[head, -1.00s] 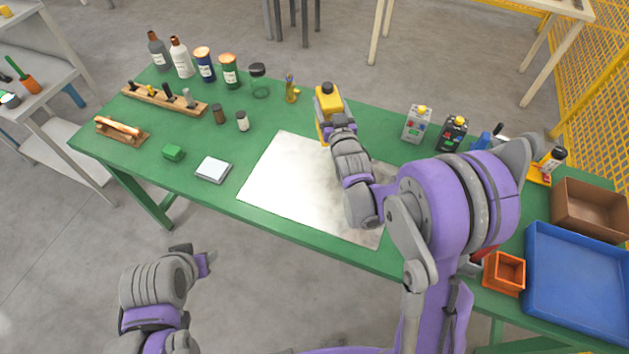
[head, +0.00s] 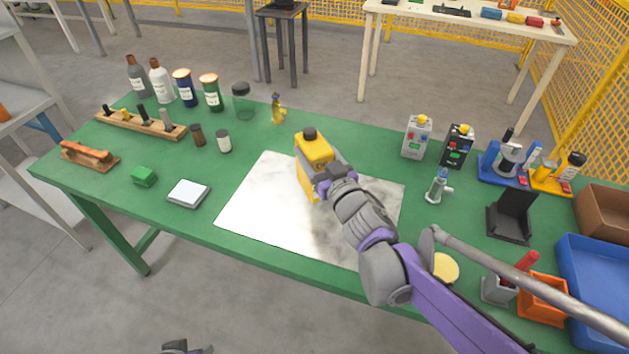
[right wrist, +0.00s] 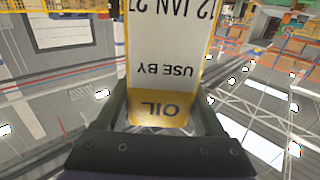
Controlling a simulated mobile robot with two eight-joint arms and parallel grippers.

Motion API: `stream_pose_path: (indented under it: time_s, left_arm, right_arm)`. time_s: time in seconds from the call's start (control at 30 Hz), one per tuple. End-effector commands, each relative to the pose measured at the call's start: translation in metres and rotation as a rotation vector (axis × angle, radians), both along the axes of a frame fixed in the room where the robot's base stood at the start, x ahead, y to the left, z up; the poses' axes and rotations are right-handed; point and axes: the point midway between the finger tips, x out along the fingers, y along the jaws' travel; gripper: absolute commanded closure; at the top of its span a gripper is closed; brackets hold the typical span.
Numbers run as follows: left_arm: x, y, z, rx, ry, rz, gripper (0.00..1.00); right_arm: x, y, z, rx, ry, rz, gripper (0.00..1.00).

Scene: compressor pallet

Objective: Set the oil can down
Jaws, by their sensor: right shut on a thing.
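The oil can (head: 311,152) is yellow with a dark cap and shows over the upper middle of the pale metal sheet (head: 260,215) on the green table. It looks nearly upright; I cannot tell whether its base touches the sheet. My right gripper (head: 331,178) is shut on the can from its near right side. In the right wrist view the can's white and yellow label (right wrist: 165,70), reading OIL and USE BY upside down, sits between the fingers. Only a bit of my left gripper (head: 186,348) shows at the bottom edge of the head view; its jaws are hidden.
Several bottles and jars (head: 185,88) stand at the back left, beside a wooden tool rack (head: 140,124). A small brass item (head: 278,110) stands behind the sheet. Two boxes with yellow knobs (head: 417,138) stand to the right. The sheet's near left part is bare.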

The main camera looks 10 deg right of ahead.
Motion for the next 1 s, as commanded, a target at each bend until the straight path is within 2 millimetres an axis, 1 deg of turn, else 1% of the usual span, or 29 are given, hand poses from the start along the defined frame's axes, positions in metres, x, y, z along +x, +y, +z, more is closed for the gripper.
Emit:
stream_pose_path:
  time_s: [0.03,0.1,0.27,0.5,0.77,0.93,0.97,1.0]
  left_arm:
    - [0.000,0.000,-0.003,0.000,0.001,0.000,0.50]
    - [0.000,0.000,-0.005,0.000,0.002,0.000,0.50]
    - [0.000,0.000,-0.007,0.000,0.002,0.000,0.50]
    - [0.000,0.000,-0.017,0.000,0.006,0.000,0.50]
    - [0.000,0.000,-0.017,0.000,0.006,0.000,0.50]
    - [0.000,0.000,-0.021,0.000,0.007,0.000,0.50]
    - [0.000,0.000,-0.020,0.000,0.007,0.000,0.50]
    - [0.000,0.000,-0.020,0.000,0.007,0.000,0.50]
  right_arm:
    - [0.000,0.000,-0.009,0.001,-0.001,0.001,1.00]
    - [0.000,0.000,-0.015,0.001,-0.001,0.001,1.00]
    - [0.000,0.000,-0.025,0.001,-0.001,0.001,1.00]
    - [0.000,0.000,-0.055,0.000,-0.001,0.001,1.00]
    - [0.000,0.000,-0.056,0.000,-0.002,0.000,1.00]
    - [0.000,0.000,-0.061,0.000,-0.001,0.000,1.00]
    - [0.000,0.000,-0.061,-0.001,0.000,-0.001,0.27]
    - [0.000,0.000,-0.061,-0.001,0.000,-0.001,0.19]
